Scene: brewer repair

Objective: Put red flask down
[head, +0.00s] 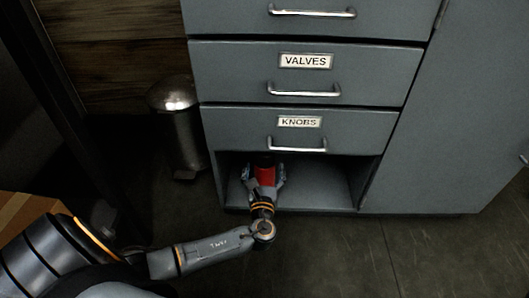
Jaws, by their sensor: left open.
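The red flask (264,176) stands in the open bottom compartment (325,185) of the grey cabinet, near its left side. It looks upright, with a dark top. My left gripper (264,178) reaches into the compartment from the front. Its open fingers lie on either side of the flask; I cannot tell whether they touch it. The fingers and wrist hide the lower part of the flask. My right gripper is not in view.
Above the compartment are shut drawers labelled KNOBS (299,122) and VALVES (306,61), with metal handles. A metal pedal bin (181,125) stands left of the cabinet. A cardboard box (22,212) is at the far left. The compartment's right part is empty.

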